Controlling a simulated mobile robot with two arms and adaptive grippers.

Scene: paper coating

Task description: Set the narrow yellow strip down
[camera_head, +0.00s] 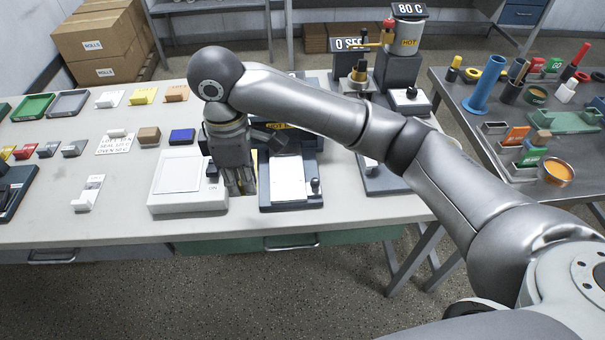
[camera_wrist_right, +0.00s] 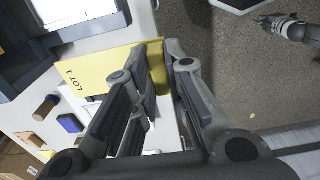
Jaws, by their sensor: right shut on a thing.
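The narrow yellow strip (camera_wrist_right: 88,78), marked LOT 1, is held in my right gripper. In the right wrist view its end lies between the fingers (camera_wrist_right: 172,75), which are shut on it. In the head view my right gripper (camera_head: 241,188) points down between a white box-like device (camera_head: 178,182) and a dark device with a white sheet (camera_head: 289,178). Most of the strip is hidden there by the gripper. I cannot tell whether the strip touches anything below. A second gripper, apparently my left (camera_wrist_right: 264,20), shows small in the right wrist view; its jaws are unclear.
A white holder (camera_head: 88,193) stands further left. A machine reading 80 C (camera_head: 408,30) stands behind. The table's front edge is close.

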